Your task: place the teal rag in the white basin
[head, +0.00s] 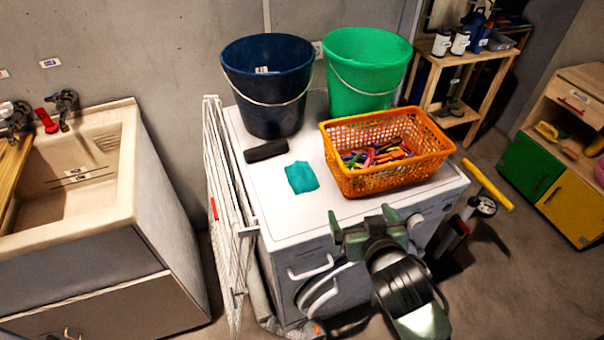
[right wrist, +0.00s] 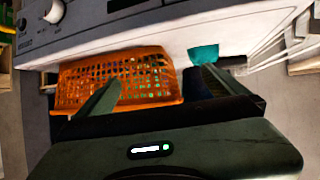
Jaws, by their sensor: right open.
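The teal rag (head: 301,177) lies flat and slightly crumpled on top of the white washing machine (head: 300,222), left of the orange basket. It also shows in the right wrist view (right wrist: 203,54), just beyond one fingertip. The basin, a cream-white sink (head: 115,212), stands at the left in the head view, apart from the machine, and looks empty. My right gripper (head: 363,222) is open and empty near the machine's front edge, to the right of and nearer than the rag. Its spread fingers (right wrist: 158,84) show in the right wrist view. My left gripper is not in view.
The orange basket (head: 345,180) holds several coloured pegs. A dark blue bucket (head: 268,105) and a green bucket (head: 365,75) stand behind. A black object (head: 266,151) lies behind the rag. A white drying rack (head: 222,185) stands between machine and sink.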

